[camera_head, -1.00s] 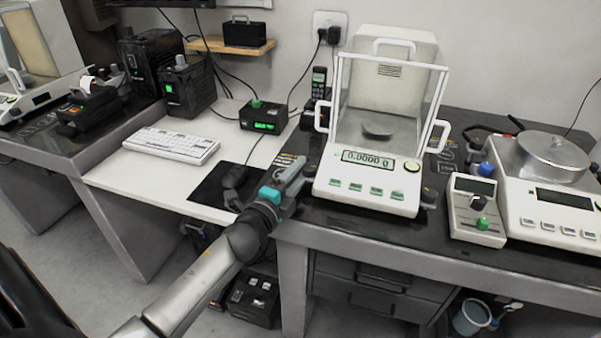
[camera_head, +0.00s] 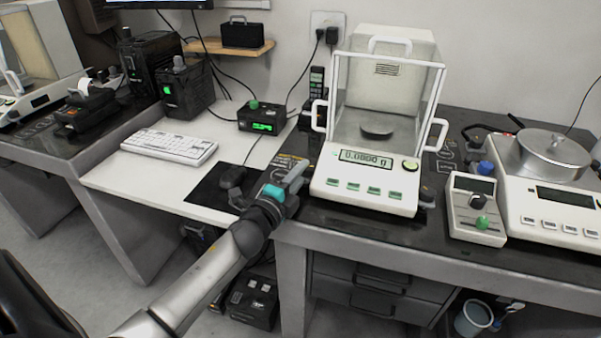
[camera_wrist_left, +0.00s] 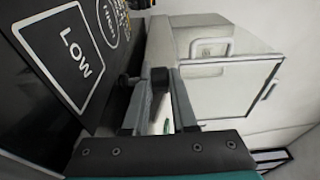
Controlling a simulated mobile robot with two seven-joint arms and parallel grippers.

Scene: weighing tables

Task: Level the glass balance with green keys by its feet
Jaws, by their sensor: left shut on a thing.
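The glass balance (camera_head: 364,185), with a row of green keys and a lit display, stands on the dark table. A dark foot knob (camera_head: 428,194) shows at its front right corner. My left gripper (camera_head: 298,174) is at the balance's front left corner. In the left wrist view the balance's glass case (camera_wrist_left: 225,85) is to the right, and a dark foot knob (camera_wrist_left: 160,80) lies between the fingers of my left gripper (camera_wrist_left: 152,88). They are shut on it, and the fingers partly hide it. My right gripper is in neither view.
A small control box (camera_head: 476,208) with a green knob and a wider balance (camera_head: 553,190) with a metal pan stand to the right. A white desk with a keyboard (camera_head: 170,146) and a black mouse (camera_head: 233,177) is to the left. A label reading "LOW" (camera_wrist_left: 78,52) lies near the gripper.

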